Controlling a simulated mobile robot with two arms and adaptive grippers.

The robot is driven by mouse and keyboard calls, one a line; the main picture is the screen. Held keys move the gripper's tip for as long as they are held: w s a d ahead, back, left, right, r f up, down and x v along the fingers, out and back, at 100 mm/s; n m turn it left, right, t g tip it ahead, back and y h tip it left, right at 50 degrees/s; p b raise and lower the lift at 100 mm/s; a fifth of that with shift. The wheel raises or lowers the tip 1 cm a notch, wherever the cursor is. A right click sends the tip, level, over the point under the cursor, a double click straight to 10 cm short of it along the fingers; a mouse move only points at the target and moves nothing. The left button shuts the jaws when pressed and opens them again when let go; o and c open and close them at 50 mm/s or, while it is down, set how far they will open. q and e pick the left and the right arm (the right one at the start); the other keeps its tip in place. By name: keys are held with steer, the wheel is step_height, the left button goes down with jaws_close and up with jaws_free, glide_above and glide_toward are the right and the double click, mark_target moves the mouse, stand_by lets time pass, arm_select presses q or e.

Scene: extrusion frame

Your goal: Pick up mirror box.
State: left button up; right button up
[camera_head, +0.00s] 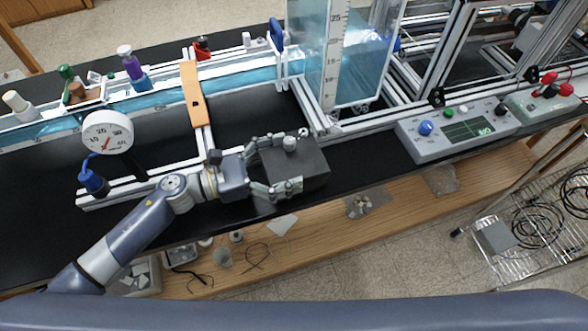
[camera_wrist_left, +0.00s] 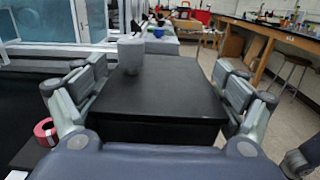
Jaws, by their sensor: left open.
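The mirror box appears to be the dark box (camera_head: 308,166) on the black bench in the head view, with a small grey knob or cylinder on top. In the left wrist view the black box (camera_wrist_left: 160,95) fills the middle, and the grey cylinder (camera_wrist_left: 131,53) stands on its top. My left gripper (camera_head: 278,166) is open, its fingers on either side of the box's near end. In the left wrist view the fingers of my left gripper (camera_wrist_left: 155,100) flank the box. I cannot tell whether they touch it. My right gripper is not in view.
A clear water tank (camera_head: 350,60) with a scale stands behind the box. A grey control unit (camera_head: 458,131) sits to the right. A round dial gauge (camera_head: 108,132) and an orange block (camera_head: 193,93) are on the left. The bench's front edge runs close to the box.

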arm_select(q)
steer(key=c, duration=1.7)
steer(key=shift+c, duration=0.2)
steer(key=shift+r, duration=0.1)
